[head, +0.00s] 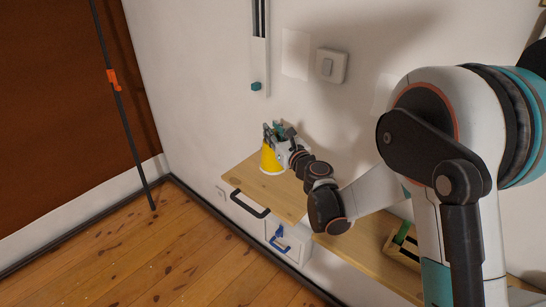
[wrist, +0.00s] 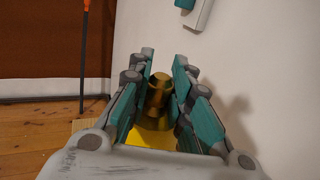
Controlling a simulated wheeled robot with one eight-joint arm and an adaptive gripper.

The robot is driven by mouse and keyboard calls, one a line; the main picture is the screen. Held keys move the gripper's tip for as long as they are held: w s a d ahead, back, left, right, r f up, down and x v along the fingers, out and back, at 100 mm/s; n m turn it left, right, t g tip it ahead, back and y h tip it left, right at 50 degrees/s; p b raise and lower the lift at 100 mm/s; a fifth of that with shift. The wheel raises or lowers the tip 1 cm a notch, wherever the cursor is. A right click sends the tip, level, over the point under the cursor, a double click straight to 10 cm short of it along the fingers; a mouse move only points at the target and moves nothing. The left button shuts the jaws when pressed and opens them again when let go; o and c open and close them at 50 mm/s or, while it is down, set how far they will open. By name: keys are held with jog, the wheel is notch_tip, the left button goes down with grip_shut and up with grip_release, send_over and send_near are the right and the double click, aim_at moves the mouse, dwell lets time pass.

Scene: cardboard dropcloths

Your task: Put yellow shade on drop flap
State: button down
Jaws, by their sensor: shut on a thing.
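The yellow shade (head: 269,160) stands upright on or just above the left end of the wooden flap (head: 272,191), close to the wall; I cannot tell whether it touches. My gripper (head: 275,132) is at its top, shut on it. In the wrist view my gripper's fingers (wrist: 162,75) flank a brass-coloured neck (wrist: 158,98), with the yellow shade (wrist: 150,138) below it. The fingers hide part of the shade's top.
A black handle (head: 250,204) is at the flap's front edge. A white box with a blue clip (head: 281,240) is below. A wooden crate (head: 403,245) sits on the lower right board (head: 365,243). A wall switch (head: 331,66) is above. A dark pole (head: 120,110) stands left.

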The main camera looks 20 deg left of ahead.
aim_at(268, 164)
notch_tip(268, 164, down, 7)
jog(key=b, duration=0.2)
jog(key=shift+r, duration=0.15)
jog(key=c, duration=1.5)
grip_release()
jog(key=shift+o, duration=0.2)
